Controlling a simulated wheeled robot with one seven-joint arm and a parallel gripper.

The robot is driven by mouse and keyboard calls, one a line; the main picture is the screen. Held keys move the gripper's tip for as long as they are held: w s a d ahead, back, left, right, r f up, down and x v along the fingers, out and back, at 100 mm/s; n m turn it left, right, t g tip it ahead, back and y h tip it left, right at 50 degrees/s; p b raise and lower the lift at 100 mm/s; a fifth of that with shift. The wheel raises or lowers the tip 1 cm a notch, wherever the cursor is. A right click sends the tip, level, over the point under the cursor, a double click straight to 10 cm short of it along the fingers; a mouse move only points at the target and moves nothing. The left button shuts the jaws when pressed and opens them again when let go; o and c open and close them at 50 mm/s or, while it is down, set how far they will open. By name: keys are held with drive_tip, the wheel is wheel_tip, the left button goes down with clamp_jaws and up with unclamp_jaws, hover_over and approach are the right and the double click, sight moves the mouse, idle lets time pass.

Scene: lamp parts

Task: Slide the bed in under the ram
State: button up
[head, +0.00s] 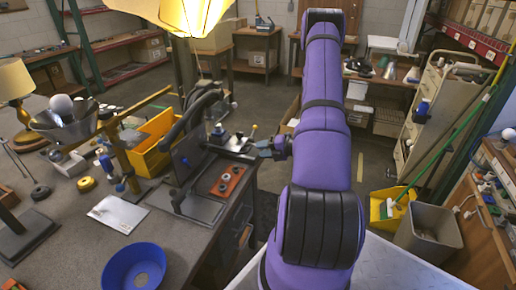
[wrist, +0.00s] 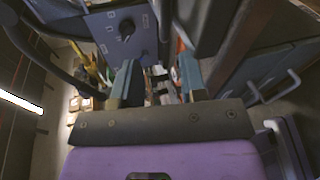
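A dark press-like machine (head: 190,150) with a flat upright panel and curved black hoses or arms stands at the bench's right edge. Which of its parts is the ram and which is the bed, I cannot tell. An orange-red block with dark round holes (head: 228,181) sits at its foot. My gripper (head: 268,148) is just right of the machine, beyond the bench edge, pointing left. In the wrist view my gripper (wrist: 160,82) has its two blue-grey fingers apart, with no held thing visible between them. The machine's grey panel with knobs (wrist: 125,30) shows above the left finger.
A small lever with a yellow knob (head: 253,128) rises close to my gripper. A yellow bin (head: 158,142) stands behind the machine. A blue bowl (head: 134,268) and a white sheet (head: 118,214) lie on the bench. Drawer fronts with pale handles (wrist: 270,88) are close on the right in the wrist view.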

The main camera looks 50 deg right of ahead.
drive_tip(key=a+r+n+g+y, duration=0.25)
drive_tip(key=a+n+g, duration=0.3)
drive_tip(key=n, duration=0.55)
drive_tip(key=n+g+h, duration=0.6)
drive_tip(key=n+h, duration=0.2)
drive_tip(key=n, duration=1.4)
approach(250, 148)
drive_tip(key=f, duration=0.2)
drive_tip(key=w+f, duration=0.1)
drive_tip(key=f, duration=0.2)
drive_tip(key=a+f, duration=0.1)
drive_tip(key=f, duration=0.2)
drive_tip(key=shift+w+f, duration=0.15)
drive_tip(key=shift+w, duration=0.1)
drive_tip(key=shift+c, duration=0.2)
clamp_jaws()
